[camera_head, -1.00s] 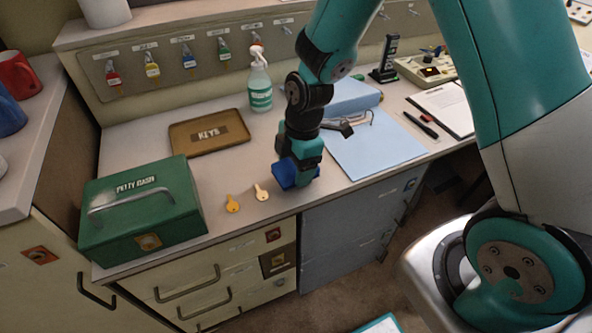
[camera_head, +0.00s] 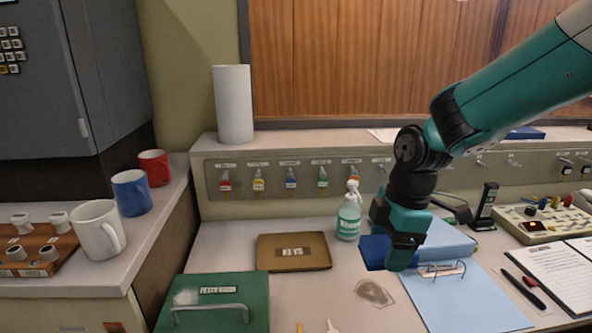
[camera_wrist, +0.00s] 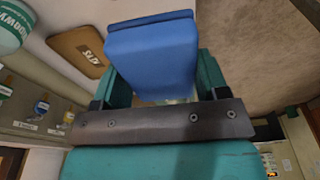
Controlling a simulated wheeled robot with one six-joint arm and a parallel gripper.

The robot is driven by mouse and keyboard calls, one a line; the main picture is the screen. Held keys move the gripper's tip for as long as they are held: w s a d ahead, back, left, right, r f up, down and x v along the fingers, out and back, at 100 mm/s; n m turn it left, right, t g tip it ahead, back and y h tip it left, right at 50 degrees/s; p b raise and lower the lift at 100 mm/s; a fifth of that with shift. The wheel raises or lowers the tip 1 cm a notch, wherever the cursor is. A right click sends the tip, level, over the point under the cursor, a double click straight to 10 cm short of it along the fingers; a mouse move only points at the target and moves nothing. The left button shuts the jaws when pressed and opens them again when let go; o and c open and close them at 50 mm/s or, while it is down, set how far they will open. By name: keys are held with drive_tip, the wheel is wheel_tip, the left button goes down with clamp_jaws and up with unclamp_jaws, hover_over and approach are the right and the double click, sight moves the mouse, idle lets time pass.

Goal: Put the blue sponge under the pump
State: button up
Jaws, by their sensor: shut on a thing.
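The blue sponge (camera_head: 374,252) is between the jaws of my gripper (camera_head: 392,258), raised clear of the desk. In the wrist view the sponge (camera_wrist: 152,58) fills the space between the two green fingers, and my gripper (camera_wrist: 155,90) is shut on it. A clear bottle with a white pump head (camera_head: 349,213) and a green label stands upright at the back of the desk. It is left of my gripper and apart from the sponge. Part of the bottle's label (camera_wrist: 10,28) shows at the upper left of the wrist view.
A brown tray (camera_head: 293,264) marked keys lies left of the bottle. A greyish wet-looking patch (camera_head: 374,292) is on the desk below my gripper. A green cash box (camera_head: 215,290) stands at front left. Blue papers with glasses (camera_head: 442,269) lie at right. Hanging keys line the back panel.

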drive_tip(key=d+f+m+p, duration=0.2)
drive_tip(key=d+f+m, duration=0.1)
drive_tip(key=f+m, duration=0.2)
drive_tip(key=d+f+m+t+h+p, duration=0.1)
drive_tip(key=d+f+m+p, duration=0.1)
drive_tip(key=f+m, duration=0.4)
drive_tip(key=s+d+f+m+p, duration=0.1)
drive_tip(key=d+f+m, duration=0.3)
drive_tip(key=f+m, duration=0.1)
drive_tip(key=shift+d+f+m+t+h+p, duration=0.15)
drive_tip(key=shift+f+m+t+h+p, duration=0.2)
drive_tip(key=shift+m, duration=0.45)
drive_tip(key=shift+r, duration=0.1)
